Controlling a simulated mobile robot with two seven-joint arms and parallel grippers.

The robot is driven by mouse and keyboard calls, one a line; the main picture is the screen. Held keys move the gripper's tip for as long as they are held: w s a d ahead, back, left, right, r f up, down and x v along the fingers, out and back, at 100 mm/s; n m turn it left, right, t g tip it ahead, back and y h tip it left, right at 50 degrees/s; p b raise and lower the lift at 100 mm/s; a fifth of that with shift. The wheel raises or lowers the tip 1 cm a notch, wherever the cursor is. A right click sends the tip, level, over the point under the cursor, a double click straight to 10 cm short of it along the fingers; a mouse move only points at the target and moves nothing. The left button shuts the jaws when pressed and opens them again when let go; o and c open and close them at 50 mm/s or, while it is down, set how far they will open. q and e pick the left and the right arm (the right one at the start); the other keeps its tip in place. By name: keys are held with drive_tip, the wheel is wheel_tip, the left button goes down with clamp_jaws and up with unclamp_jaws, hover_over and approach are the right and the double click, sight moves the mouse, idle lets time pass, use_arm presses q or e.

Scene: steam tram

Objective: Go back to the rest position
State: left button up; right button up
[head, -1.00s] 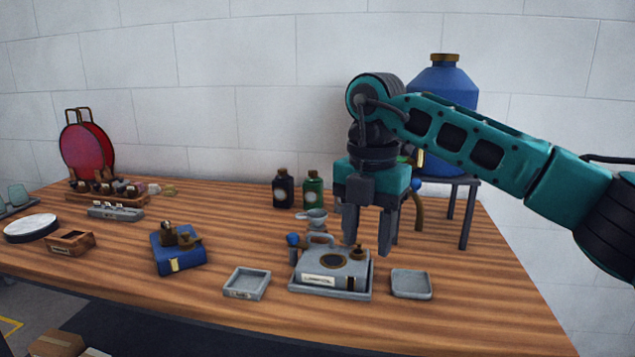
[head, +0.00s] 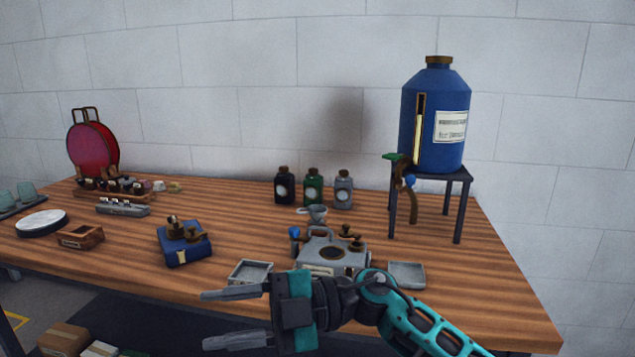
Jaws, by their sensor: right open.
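My right gripper (head: 232,318) is in front of the table's front edge, low in the head view, with its fingers pointing left. Its two grey fingers are spread apart with nothing between them. My teal right arm comes in from the bottom right and hides part of the table's front edge. My left gripper is not in view. Just behind the right gripper, on the wooden table (head: 487,290), stands a grey device (head: 333,252) with a handle and a round dark opening; its lower front is partly hidden.
Small grey trays (head: 407,275) and (head: 251,272) flank the device. A blue tank (head: 435,120) stands on a dark stand (head: 458,205) at the right. Bottles (head: 313,188), a funnel (head: 316,212), a blue box (head: 184,246) and a red round thing (head: 92,148) are farther back or left.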

drive_tip(key=w+d+f+m+t+h, duration=0.25)
drive_tip(key=d+f+m+t, duration=0.35)
drive_tip(key=m+t, duration=0.5)
drive_tip(key=w+d+f+m+t+h, duration=0.25)
drive_tip(key=d+f+m+t, duration=0.25)
drive_tip(key=d+m+t, duration=0.5)
drive_tip(key=s+d+f+m+g+h, duration=0.2)
drive_tip(key=s+d+f+m+h, duration=0.2)
drive_tip(key=f, duration=0.6)
drive_tip(key=s+d+f+m+g+h+p, duration=0.1)
drive_tip(key=s+d+f+m+g+h, duration=0.2)
drive_tip(key=s+d+f+h, duration=0.4)
drive_tip(key=s+d+f+m, duration=0.1)
drive_tip(key=s+f, duration=0.2)
drive_tip(key=s, duration=0.1)
drive_tip(key=shift+s+d, duration=0.2)
drive_tip(key=shift+d, duration=0.15)
drive_tip(key=shift+f, duration=0.1)
